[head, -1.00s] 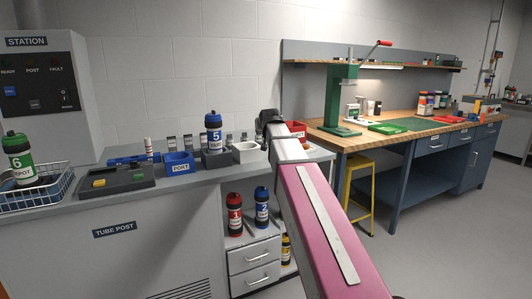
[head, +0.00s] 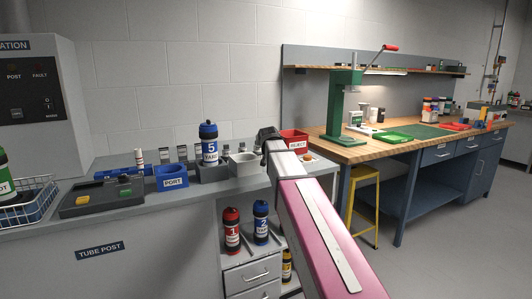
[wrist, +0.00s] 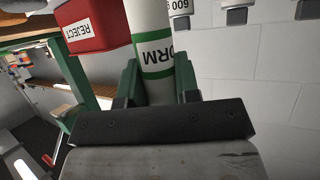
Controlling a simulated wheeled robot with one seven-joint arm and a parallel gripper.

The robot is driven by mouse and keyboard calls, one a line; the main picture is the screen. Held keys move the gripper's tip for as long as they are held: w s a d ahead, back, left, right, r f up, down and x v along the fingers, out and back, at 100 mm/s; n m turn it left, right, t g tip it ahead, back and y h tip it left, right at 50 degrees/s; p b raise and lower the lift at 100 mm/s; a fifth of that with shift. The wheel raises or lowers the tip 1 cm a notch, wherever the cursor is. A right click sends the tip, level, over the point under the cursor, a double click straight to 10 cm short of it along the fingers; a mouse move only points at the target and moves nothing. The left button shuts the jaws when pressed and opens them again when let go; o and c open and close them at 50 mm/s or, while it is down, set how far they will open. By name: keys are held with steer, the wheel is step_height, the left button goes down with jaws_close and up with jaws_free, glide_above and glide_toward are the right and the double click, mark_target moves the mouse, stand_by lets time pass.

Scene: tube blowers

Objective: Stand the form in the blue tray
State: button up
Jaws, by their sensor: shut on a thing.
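The form is a white cylinder with a green band and the letters "ORM" (wrist: 155,50) in the wrist view. My gripper (wrist: 157,82) is shut on it, with green fingers on either side. The form's far end is cut off by the top of the picture. In the head view my arm hides the fingers and the form is not seen. A blue open box marked PORT (head: 171,178) stands on the grey counter.
A red REJECT bin (head: 294,141) stands just beyond my wrist, and in the wrist view (wrist: 92,25) it is close beside the form. A wooden workbench (head: 352,139) and yellow stool (head: 362,208) are right.

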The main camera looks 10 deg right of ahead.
steer(key=shift+f, duration=1.7)
steer(key=shift+f, duration=0.1)
steer(key=o, duration=0.9)
